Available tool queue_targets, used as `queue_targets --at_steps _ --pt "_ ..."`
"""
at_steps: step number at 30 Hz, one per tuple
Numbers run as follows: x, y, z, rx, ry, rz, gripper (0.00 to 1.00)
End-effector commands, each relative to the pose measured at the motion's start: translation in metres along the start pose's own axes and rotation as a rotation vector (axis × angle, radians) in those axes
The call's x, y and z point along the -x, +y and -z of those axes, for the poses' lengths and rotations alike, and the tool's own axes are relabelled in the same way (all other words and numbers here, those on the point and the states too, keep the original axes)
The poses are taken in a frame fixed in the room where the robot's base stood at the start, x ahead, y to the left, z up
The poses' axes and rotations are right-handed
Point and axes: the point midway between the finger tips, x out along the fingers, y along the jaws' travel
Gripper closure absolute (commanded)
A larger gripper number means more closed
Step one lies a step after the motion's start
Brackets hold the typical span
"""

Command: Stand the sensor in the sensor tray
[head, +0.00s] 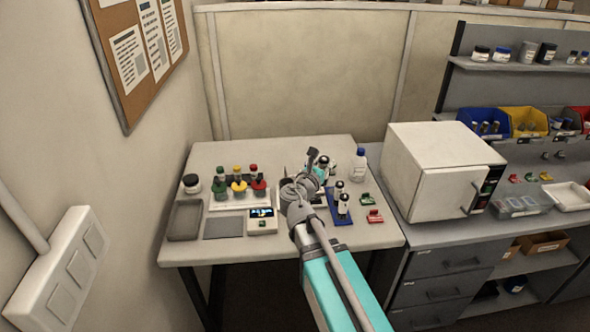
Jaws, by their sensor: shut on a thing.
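My gripper (318,168) is over the back middle of the white table, at the end of my teal and grey arm. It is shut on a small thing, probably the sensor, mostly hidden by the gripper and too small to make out. A white and black piece (333,158) shows right beside the fingers; I cannot tell whether it is held or stands behind. A blue tray (335,214), possibly the sensor tray, lies to the right of my wrist. Upright white pieces with black parts (344,204) stand in or at it. My arm hides part of the table there.
Left on the table (225,155) are a grey tray (185,220), a grey mat (223,227), a small display box (262,221) and a rack with green, yellow and red items (239,184). A blue-capped bottle (360,165) and a white oven-like box (435,175) stand right.

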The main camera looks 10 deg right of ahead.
Motion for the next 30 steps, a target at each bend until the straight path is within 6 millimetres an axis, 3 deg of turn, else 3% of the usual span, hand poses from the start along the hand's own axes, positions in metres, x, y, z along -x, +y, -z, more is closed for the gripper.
queue_targets --at_steps 8,14,20,30 --pt "0.002 0.004 0.000 0.000 0.000 -0.008 1.00" --pt "0.011 0.024 0.002 0.000 0.000 -0.055 1.00" --pt "0.033 0.067 0.005 0.000 0.000 -0.157 1.00" --pt "0.095 0.158 0.012 0.000 0.000 -0.384 1.00"
